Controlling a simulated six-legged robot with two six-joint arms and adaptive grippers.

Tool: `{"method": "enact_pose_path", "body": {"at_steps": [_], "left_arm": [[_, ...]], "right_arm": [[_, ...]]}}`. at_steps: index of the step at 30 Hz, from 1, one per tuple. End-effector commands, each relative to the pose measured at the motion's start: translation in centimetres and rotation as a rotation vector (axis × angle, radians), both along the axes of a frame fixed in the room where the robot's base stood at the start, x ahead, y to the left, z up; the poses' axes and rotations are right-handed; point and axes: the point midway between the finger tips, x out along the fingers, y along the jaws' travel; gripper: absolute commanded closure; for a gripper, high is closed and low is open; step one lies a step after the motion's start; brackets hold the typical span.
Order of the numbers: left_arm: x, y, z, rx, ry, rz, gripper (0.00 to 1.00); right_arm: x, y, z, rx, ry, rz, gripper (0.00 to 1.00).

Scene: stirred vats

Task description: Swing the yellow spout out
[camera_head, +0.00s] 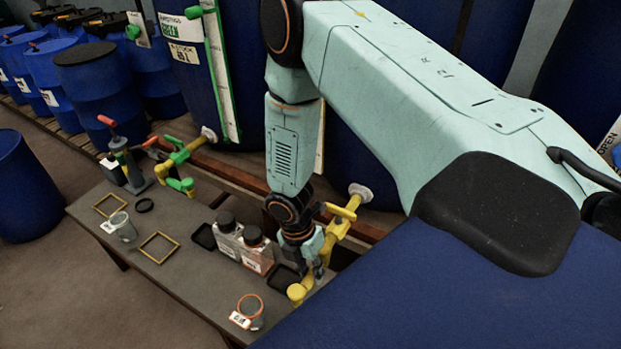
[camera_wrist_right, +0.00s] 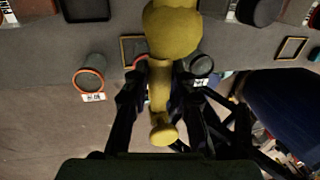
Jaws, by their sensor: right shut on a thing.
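The yellow spout (camera_head: 297,292) hangs on the yellow valve pipe (camera_head: 336,229), which comes out of the dark blue vat at the right. In the right wrist view the spout (camera_wrist_right: 161,108) runs down the middle from a thick yellow body to a round end. My right gripper (camera_head: 315,269) is shut on the spout, with one dark finger on each side of it in the wrist view (camera_wrist_right: 160,88). In the head view the arm's wrist hides part of the pipe. My left gripper is not in view.
The grey bench (camera_head: 185,280) holds a beaker with an orange ring (camera_head: 250,308) close to the spout, two dark-capped bottles (camera_head: 243,240), black trays, yellow frames (camera_head: 159,248) and a clear beaker (camera_head: 123,229). Blue drums stand behind.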

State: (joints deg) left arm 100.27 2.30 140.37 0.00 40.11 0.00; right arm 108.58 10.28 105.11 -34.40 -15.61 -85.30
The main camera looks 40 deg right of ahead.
Motion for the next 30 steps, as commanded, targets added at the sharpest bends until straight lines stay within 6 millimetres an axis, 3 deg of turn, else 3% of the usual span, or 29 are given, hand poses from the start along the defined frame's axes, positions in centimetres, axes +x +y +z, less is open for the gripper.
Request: {"method": "enact_pose_path", "body": {"at_steps": [1, 2, 9, 20, 23, 30], "left_arm": [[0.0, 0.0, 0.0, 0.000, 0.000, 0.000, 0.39], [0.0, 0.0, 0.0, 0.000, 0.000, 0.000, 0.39], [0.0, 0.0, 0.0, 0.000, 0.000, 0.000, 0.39], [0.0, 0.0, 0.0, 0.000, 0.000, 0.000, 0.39], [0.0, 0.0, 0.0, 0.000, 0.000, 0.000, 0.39], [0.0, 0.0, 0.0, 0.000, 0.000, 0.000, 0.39]], "right_arm": [[0.0, 0.0, 0.1, 0.000, 0.001, 0.005, 1.00], [0.0, 0.0, 0.1, 0.000, 0.001, 0.005, 0.74], [-0.1, 0.0, 0.0, 0.000, 0.001, 0.002, 0.54], [0.0, 0.0, 0.3, 0.000, 0.000, 0.000, 0.53], [0.3, 0.1, 1.4, -0.001, -0.001, 0.000, 0.53], [1.1, 0.4, 5.9, 0.000, -0.003, 0.000, 0.53]]}}
